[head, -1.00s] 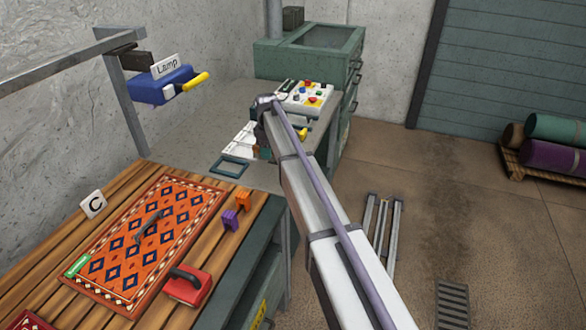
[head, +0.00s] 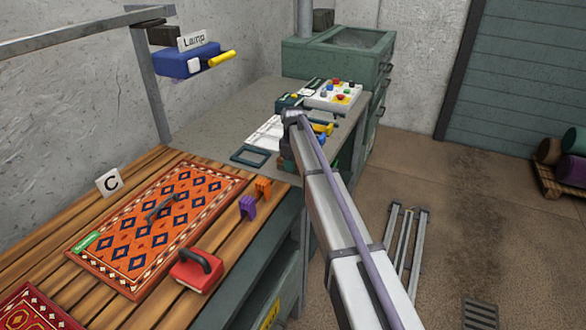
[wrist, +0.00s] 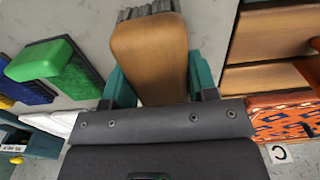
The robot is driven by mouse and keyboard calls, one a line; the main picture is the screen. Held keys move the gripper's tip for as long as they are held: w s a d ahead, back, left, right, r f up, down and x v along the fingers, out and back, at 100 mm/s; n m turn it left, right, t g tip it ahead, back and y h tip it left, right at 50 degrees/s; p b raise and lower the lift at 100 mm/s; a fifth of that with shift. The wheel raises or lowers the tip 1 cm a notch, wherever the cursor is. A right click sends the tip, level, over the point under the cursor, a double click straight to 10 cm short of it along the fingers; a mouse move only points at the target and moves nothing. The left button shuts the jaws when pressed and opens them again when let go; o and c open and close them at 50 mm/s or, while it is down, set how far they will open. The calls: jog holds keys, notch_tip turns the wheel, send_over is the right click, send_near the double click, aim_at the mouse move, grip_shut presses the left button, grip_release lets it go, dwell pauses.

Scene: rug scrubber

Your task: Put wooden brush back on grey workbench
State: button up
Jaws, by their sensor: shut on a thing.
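In the wrist view my gripper (wrist: 162,82) has its teal jaws shut on the wooden brush (wrist: 150,45). The brush has a brown wooden block, with grey bristles showing at its far end. Behind it is a plain grey surface. In the head view the arm reaches over the near right edge of the grey workbench (head: 222,130). The arm largely hides the gripper and brush there, so I cannot tell their height above the bench.
The bench also holds a button panel (head: 333,96) and a dark frame (head: 250,156). The slatted table bears an orange rug (head: 190,195) and a red scrubber (head: 197,270). A blue lamp (head: 188,62) overhangs.

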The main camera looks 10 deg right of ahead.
jog(key=o, duration=1.1)
notch_tip(320, 180, up, 13)
jog(key=p, duration=1.2)
jog(key=s+m, duration=0.3)
jog(key=s, duration=1)
jog(key=s+m, duration=0.4)
jog(key=s, duration=0.9)
jog(key=s+m, duration=0.3)
jog(key=s, duration=1.1)
jog(key=shift+f+m, duration=0.4)
jog(key=shift+s, duration=0.1)
